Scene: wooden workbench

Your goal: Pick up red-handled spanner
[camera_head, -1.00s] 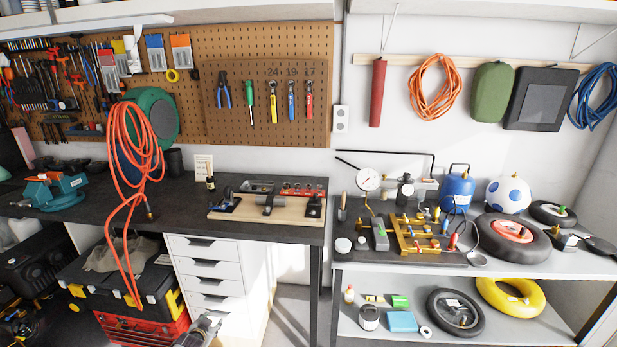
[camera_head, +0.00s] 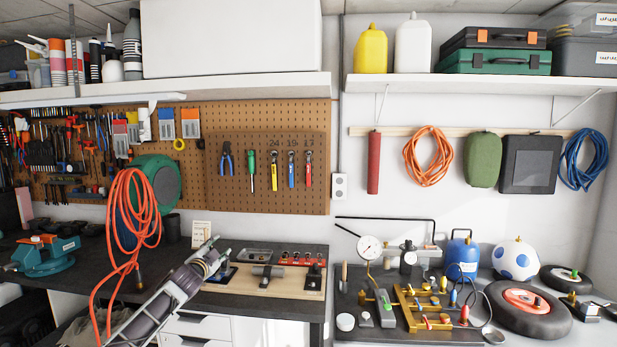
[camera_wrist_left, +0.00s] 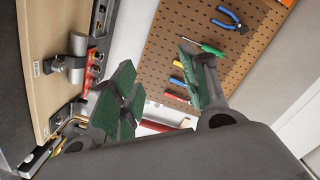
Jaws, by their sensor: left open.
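The red-handled spanner (camera_head: 308,170) hangs upright on the pegboard panel, rightmost in the row under the mark 17. It also shows in the left wrist view (camera_wrist_left: 177,97), beyond my fingers and partly close to the right finger's edge. My left gripper (camera_head: 212,250) is above the black bench, below and left of the spanner and clear of it. In the left wrist view its green-padded fingers (camera_wrist_left: 157,75) are spread apart with nothing between them. My right gripper is out of view.
A blue-handled spanner (camera_head: 291,169), a yellow one (camera_head: 273,172), a green screwdriver (camera_head: 251,171) and blue pliers (camera_head: 226,158) hang to the left. A wooden fixture board (camera_head: 305,282) lies on the bench below. An orange hose (camera_head: 125,225) hangs beside my left arm.

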